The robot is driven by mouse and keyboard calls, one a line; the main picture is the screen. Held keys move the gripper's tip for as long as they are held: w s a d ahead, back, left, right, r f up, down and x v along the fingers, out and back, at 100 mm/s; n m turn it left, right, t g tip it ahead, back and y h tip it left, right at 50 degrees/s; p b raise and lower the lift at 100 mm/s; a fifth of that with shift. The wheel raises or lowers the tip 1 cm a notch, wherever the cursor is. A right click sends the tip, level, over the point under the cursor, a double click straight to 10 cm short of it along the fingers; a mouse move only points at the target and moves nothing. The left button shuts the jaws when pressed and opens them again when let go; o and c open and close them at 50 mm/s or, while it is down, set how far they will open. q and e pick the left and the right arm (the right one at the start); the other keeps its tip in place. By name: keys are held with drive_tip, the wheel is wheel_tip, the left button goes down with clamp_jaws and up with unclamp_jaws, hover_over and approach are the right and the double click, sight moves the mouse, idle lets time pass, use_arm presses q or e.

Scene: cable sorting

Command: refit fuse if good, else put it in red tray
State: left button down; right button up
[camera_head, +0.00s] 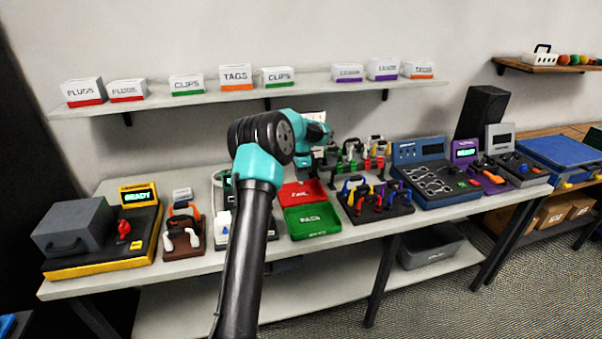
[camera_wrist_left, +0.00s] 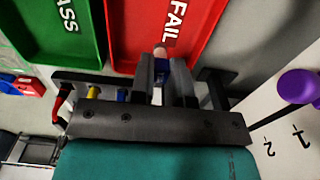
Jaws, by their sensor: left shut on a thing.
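The red tray (camera_head: 303,189) marked FAIL lies on the bench, beside the green tray (camera_head: 312,221) marked PASS. In the left wrist view the red tray (camera_wrist_left: 132,25) lies just beyond my left fingertips, with the green tray (camera_wrist_left: 85,45) to its left. My left gripper (camera_wrist_left: 165,72) is shut on a small piece with a pale end and a blue part, seemingly the fuse (camera_wrist_left: 160,51). Its pale end overlaps the red tray's near edge in the picture; I cannot tell its height. In the head view, my left arm hides part of the bench. My right gripper is out of view.
A yellow-based device (camera_head: 100,240) reading READY stands at the left. A rack of coloured-handled pieces (camera_head: 375,200) stands right of the trays. A blue case of tools (camera_head: 435,180) and a purple device (camera_head: 475,165) stand farther right. A shelf (camera_head: 260,97) with labelled boxes hangs above.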

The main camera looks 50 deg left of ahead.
sight(301, 184)
use_arm(q)
drive_tip(key=shift+f, duration=2.15)
drive_tip(key=shift+f, duration=0.9)
idle(0.9)
drive_tip(key=shift+c, duration=2.4)
unclamp_jaws()
drive_tip(key=shift+r, duration=0.15)
drive_tip(key=shift+r, duration=3.85)
